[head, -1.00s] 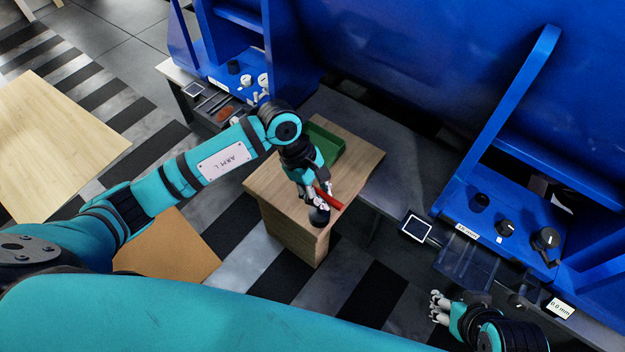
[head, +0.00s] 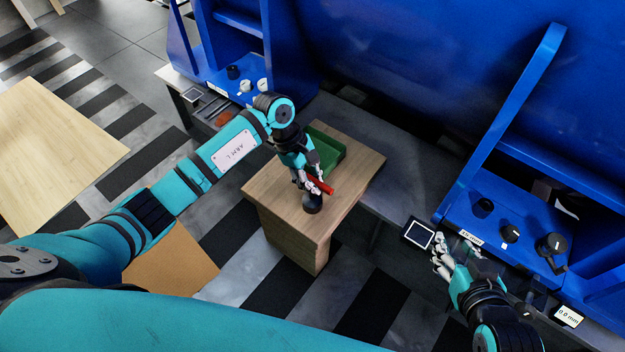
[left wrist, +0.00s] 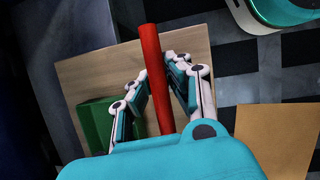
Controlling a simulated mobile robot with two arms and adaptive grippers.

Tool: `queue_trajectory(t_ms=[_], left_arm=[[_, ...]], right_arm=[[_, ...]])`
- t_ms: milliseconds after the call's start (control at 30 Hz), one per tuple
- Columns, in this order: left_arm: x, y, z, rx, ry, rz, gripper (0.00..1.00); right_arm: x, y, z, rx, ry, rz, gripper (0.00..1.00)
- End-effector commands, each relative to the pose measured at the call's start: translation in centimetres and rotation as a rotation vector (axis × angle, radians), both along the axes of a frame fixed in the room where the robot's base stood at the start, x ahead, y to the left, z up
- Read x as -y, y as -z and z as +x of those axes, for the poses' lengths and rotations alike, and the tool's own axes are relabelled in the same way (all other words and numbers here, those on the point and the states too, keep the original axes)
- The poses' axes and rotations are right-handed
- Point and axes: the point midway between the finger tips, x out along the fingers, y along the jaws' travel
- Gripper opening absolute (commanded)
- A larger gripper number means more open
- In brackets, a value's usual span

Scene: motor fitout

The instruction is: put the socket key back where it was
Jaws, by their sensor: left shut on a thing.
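The socket key (head: 319,186) shows as a red bar in my left gripper (head: 312,182), which is shut on it above the small wooden cabinet (head: 345,208). A dark round piece (head: 312,206) shows just below the fingers. I cannot tell whether it touches the cabinet top. In the left wrist view the red bar (left wrist: 153,65) runs between the two fingers of the gripper (left wrist: 170,85), with the wooden top beneath. My right gripper (head: 447,257) is empty, its fingers apart, by the right machine's front panel.
A green tray (head: 333,163) sits at the back of the cabinet top, close beside the left gripper. Blue machines (head: 400,50) with knobs stand behind and right. A small display (head: 418,234) is near the right gripper. A pale wooden table (head: 55,145) is at left.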

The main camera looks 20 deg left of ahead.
Motion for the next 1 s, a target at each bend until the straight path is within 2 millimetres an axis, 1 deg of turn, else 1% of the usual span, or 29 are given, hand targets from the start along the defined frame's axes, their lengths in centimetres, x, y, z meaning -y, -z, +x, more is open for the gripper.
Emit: queue_trajectory(t_ms=[400,433,600,933,1000], left_arm=[[0.00,0.09,0.06,0.002,0.000,-0.001,0.00],[-0.03,0.17,0.00,0.000,0.000,0.001,0.17],[-0.02,0.16,-0.01,0.000,0.000,0.001,0.38],[-0.01,0.01,-0.02,0.000,0.000,0.000,0.38],[-0.01,-0.21,-0.01,0.000,0.000,0.000,0.38]], right_arm=[[-0.21,-0.54,0.49,0.041,-0.002,0.009,0.40],[-0.23,-0.60,0.53,0.044,-0.002,0.010,0.40],[-0.24,-0.57,0.51,0.042,-0.003,0.010,0.40],[-0.23,-0.57,0.42,0.034,-0.003,0.009,0.40],[0.01,-0.14,-0.04,-0.006,0.000,-0.001,0.40]])
